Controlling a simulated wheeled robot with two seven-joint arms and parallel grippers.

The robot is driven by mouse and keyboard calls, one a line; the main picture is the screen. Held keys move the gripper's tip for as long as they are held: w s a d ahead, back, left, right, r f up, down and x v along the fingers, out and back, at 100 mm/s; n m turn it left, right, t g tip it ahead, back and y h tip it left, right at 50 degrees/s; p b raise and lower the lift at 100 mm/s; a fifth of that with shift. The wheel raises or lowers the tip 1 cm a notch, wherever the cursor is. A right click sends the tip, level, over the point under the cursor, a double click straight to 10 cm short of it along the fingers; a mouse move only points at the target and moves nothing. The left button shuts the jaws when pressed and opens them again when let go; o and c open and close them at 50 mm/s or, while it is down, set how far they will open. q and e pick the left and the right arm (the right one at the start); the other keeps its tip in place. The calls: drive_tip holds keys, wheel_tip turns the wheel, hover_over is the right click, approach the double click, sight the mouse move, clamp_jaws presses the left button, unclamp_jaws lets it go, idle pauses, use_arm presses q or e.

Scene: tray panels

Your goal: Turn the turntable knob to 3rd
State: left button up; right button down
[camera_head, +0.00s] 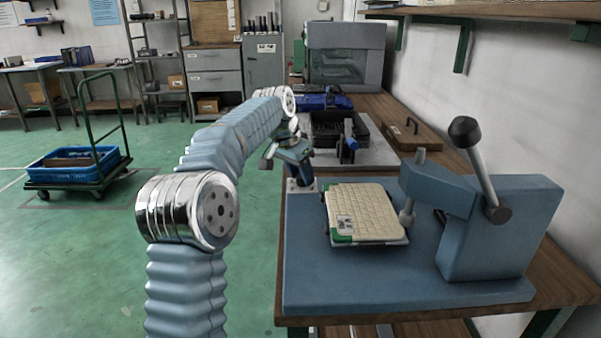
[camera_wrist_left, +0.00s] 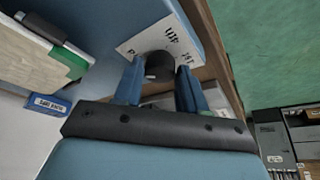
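The knob (camera_wrist_left: 159,66) is a dark round cap on a white label plate (camera_wrist_left: 140,44) at a corner of the blue base (camera_head: 400,290). The plate carries printed marks, seen turned over in the left wrist view and too small to read surely. My left gripper (camera_wrist_left: 161,80) is open, with one blue finger on each side of the knob and small gaps showing. In the head view my left gripper (camera_head: 297,170) points down at the base's far left corner and hides the knob. A cream ribbed panel (camera_head: 362,212) with green edges lies on the turntable. My right gripper is out of view.
A blue press-like fixture (camera_head: 505,225) with a ball-ended lever (camera_head: 478,160) stands right of the panel, its arm reaching toward it. Behind are a black bin (camera_head: 338,128) and a wooden box (camera_head: 410,133). Open green floor lies left of the bench.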

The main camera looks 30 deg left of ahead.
use_arm(q)
drive_tip(key=shift+o, duration=1.4)
drive_tip(key=v, duration=1.3)
drive_tip(key=shift+s+r, duration=0.25)
drive_tip(key=shift+r, duration=0.05)
